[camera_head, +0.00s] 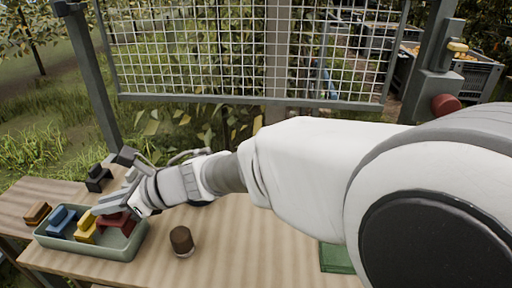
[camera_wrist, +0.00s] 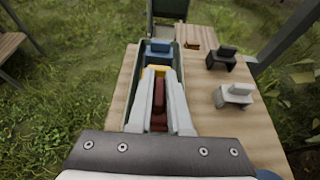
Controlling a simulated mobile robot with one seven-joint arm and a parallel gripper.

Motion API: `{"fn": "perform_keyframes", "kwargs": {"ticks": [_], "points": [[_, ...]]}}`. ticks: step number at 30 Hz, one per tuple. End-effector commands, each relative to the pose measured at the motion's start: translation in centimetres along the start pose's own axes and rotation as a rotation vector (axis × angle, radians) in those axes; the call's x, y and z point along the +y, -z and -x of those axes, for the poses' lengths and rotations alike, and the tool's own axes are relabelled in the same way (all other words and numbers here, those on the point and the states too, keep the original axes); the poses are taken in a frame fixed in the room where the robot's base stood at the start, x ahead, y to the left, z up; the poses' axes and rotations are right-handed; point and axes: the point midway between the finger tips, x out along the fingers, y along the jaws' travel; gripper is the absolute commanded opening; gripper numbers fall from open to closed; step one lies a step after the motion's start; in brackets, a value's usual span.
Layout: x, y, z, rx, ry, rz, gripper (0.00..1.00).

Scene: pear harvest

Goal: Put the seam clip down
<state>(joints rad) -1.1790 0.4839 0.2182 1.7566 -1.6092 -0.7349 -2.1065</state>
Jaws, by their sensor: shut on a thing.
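My gripper (camera_head: 118,208) is over the right part of a grey-green tray (camera_head: 118,252) on the wooden table. It is shut on a red clip (camera_head: 112,226), which also shows between the fingers in the wrist view (camera_wrist: 158,106). The red clip is at or inside the tray; whether it touches the tray's floor I cannot tell. A yellow clip (camera_head: 84,233) and a blue clip (camera_head: 58,221) sit in the tray to its left. In the wrist view they lie ahead of the fingers, the blue one (camera_wrist: 158,50) farthest. The fingers hide part of the yellow one.
A black clip (camera_head: 97,180) and a white clip (camera_wrist: 236,96) stand on the table outside the tray. A brown block (camera_head: 37,212) lies left of the tray, a brown-topped jar (camera_head: 181,240) right of it. A wire mesh panel (camera_head: 200,50) stands behind the table.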

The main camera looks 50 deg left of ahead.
Motion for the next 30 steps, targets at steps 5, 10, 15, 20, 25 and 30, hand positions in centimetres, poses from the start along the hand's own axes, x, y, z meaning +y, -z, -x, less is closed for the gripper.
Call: {"fn": "perform_keyframes", "kwargs": {"ticks": [5, 10, 15, 20, 25, 30], "points": [[0.0, 2.8, -1.1, 0.003, -0.001, -0.003, 0.00], [0.0, 3.5, -1.5, 0.001, 0.000, -0.001, 0.00], [0.0, 3.4, -1.4, 0.001, 0.000, -0.001, 0.00], [0.0, 3.8, -1.6, 0.001, 0.001, -0.001, 0.19], [0.0, 3.6, -1.5, 0.001, 0.000, -0.001, 0.47], [0.0, 3.6, -1.5, 0.001, 0.000, -0.001, 0.47]]}}
